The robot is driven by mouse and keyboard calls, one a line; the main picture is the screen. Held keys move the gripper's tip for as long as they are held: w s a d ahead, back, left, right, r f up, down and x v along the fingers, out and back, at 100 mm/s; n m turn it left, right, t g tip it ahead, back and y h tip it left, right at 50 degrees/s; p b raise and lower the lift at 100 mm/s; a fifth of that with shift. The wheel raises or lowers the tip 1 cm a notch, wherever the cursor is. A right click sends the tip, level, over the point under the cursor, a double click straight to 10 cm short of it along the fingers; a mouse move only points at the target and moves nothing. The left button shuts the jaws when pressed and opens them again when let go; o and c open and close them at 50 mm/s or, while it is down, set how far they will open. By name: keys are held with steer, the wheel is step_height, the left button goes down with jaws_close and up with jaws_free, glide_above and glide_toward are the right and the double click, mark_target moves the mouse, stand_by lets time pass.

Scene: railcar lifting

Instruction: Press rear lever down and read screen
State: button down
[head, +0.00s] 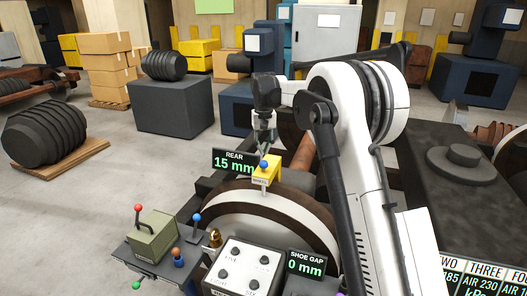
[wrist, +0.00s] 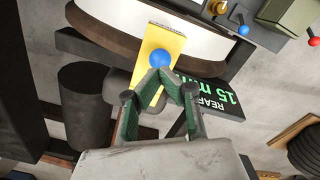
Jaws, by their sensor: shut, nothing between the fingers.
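The rear lever's blue ball knob (head: 263,164) sits at a yellow block (head: 266,175) above the wheel. In the wrist view the blue knob (wrist: 161,61) is just beyond my fingertips, over the yellow block (wrist: 160,42). My gripper (head: 264,152) is shut and empty, pointing down at the knob. The fingertips (wrist: 165,74) overlap the knob's edge, and I cannot tell whether they touch it. The rear screen (head: 233,163) reads "REAR 15 mm" in green. It shows rotated and partly covered by a finger in the wrist view (wrist: 215,95).
A shoe gap screen (head: 306,263) reads "0 mm". A console with several knobs (head: 246,267) stands in front of the wheel. A green-grey box with a red-knobbed lever (head: 152,236) and a blue-knobbed lever (head: 196,222) are at left. The floor at left is partly open.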

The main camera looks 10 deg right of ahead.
steer(key=shift+r+p, duration=0.75)
steer(key=shift+r, duration=1.25)
steer(key=shift+s+r, duration=0.25)
steer(key=shift+s, duration=0.05)
steer(key=s+r+t+b, duration=0.2)
steer(key=s+r+b, duration=0.1)
steer(key=s, duration=0.9)
steer(key=s+r+t+b, duration=0.2)
steer(key=s+r, duration=0.1)
steer(key=s, duration=0.9)
steer(key=s+f+t+b, duration=0.1)
steer(key=s+f+b, duration=0.1)
steer(key=s+f, duration=0.4)
steer(key=s+f+t+b, duration=0.2)
steer(key=s+f, duration=0.5)
steer(key=s, duration=0.9)
steer(key=shift+s+f+n, duration=0.2)
steer(key=shift+s+n, duration=0.1)
steer(key=shift+s, duration=0.05)
